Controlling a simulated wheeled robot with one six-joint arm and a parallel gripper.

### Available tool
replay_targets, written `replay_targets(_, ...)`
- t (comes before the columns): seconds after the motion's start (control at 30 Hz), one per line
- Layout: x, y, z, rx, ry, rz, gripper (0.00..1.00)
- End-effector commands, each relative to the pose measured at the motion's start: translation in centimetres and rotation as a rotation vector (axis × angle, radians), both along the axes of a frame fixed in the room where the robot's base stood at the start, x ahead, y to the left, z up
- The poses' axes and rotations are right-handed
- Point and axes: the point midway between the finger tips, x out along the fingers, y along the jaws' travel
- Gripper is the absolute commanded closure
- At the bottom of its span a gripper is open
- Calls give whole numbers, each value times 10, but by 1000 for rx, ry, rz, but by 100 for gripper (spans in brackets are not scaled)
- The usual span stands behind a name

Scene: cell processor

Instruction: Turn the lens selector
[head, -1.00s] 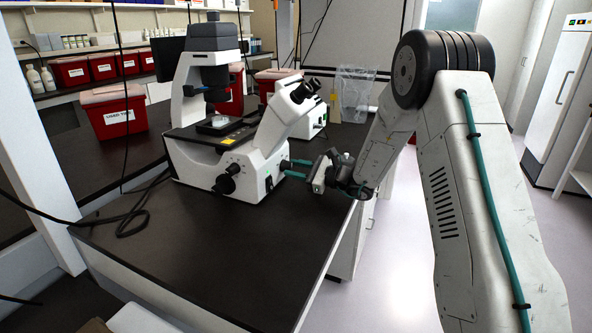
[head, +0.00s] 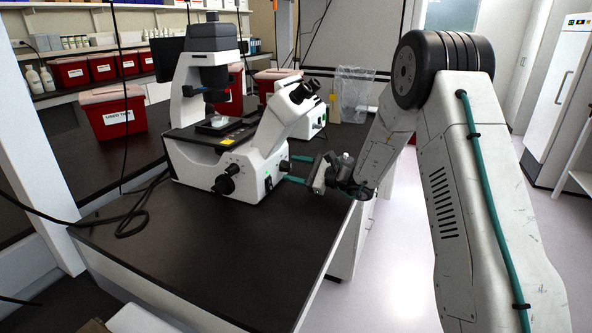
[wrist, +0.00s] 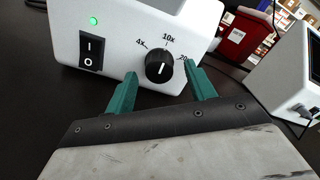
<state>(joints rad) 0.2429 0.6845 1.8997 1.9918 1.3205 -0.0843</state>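The lens selector is a black round knob (wrist: 159,67) with a white pointer line, on a white panel marked 4x, 10x and 20x in the wrist view. The line lies on the knob's lower half, running near vertical in the picture. My gripper (wrist: 160,76) is open, its two green fingers apart, one at each side of the knob's lower part. Dark gaps or panel show beside the knob; no finger clearly touches it. In the head view my gripper (head: 288,168) is at the right side of the white microscope (head: 262,170), and the selector is small there.
A power switch (wrist: 91,52) and a lit green lamp (wrist: 93,20) are left of the selector. Red bins (head: 113,112) stand behind the microscope. The black bench top (head: 215,250) in front is clear, apart from a cable (head: 135,215) at the left.

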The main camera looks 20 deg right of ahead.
Motion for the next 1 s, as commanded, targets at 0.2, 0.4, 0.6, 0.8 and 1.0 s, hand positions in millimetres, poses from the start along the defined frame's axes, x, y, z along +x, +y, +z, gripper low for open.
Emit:
replay_targets(0.2,0,1,0,0,0,1,46)
replay_targets(0.4,-10,-12,1,0,-1,-1,46)
replay_targets(0.6,-34,-39,0,0,0,-4,46)
replay_targets(0.8,-49,-56,0,0,-1,-1,46)
replay_targets(1.0,-52,-58,0,0,0,0,46)
